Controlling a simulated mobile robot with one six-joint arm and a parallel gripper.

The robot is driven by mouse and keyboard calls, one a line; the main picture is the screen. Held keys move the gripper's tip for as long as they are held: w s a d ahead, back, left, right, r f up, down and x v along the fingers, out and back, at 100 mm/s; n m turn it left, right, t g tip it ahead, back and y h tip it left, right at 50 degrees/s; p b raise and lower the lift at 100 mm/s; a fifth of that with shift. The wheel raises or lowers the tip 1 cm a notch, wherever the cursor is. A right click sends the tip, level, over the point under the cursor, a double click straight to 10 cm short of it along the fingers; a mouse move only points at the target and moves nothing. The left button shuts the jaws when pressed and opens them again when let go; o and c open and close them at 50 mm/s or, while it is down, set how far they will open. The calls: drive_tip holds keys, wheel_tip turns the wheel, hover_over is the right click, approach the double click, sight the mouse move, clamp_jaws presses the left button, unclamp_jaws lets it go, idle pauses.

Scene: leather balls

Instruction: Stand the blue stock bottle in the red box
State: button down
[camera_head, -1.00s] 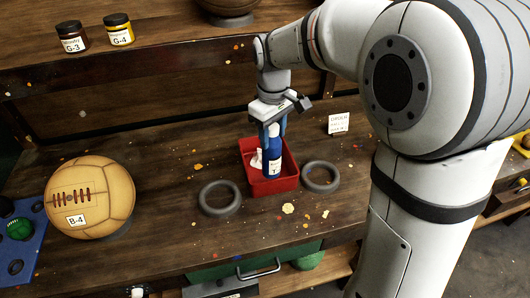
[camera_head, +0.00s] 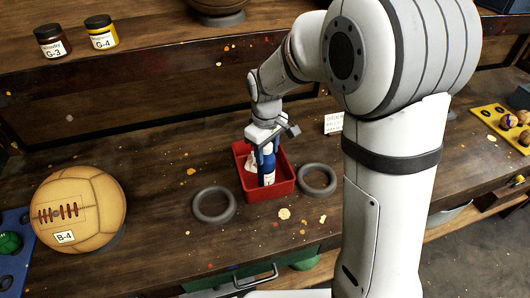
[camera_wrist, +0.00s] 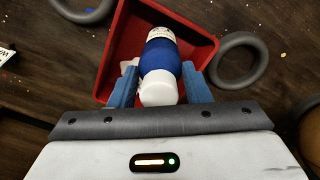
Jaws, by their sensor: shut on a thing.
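The blue stock bottle (camera_head: 268,167) has a white cap and a pale label. It is upright inside the red box (camera_head: 285,187), or very nearly so; I cannot tell whether its base touches the box floor. My gripper (camera_head: 265,150) is above the box with its blue fingers shut on the upper part of the bottle. In the wrist view the bottle (camera_wrist: 160,65) lies between the two fingertips (camera_wrist: 160,84), with the red box (camera_wrist: 190,32) around it. A white object (camera_head: 251,160) sits in the box beside the bottle.
Grey rings lie left (camera_head: 214,204) and right (camera_head: 317,179) of the box. A tan ball (camera_head: 80,208) labelled B-4 rests at the left. Two jars (camera_head: 52,41) stand on the upper shelf. A white card (camera_head: 333,123) stands behind the right ring. A yellow tray (camera_head: 497,125) is at far right.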

drive_tip(key=shift+f, duration=0.65)
drive_tip(key=c, duration=0.7)
unclamp_jaws()
drive_tip(key=shift+f, duration=0.1)
drive_tip(key=shift+c, duration=0.2)
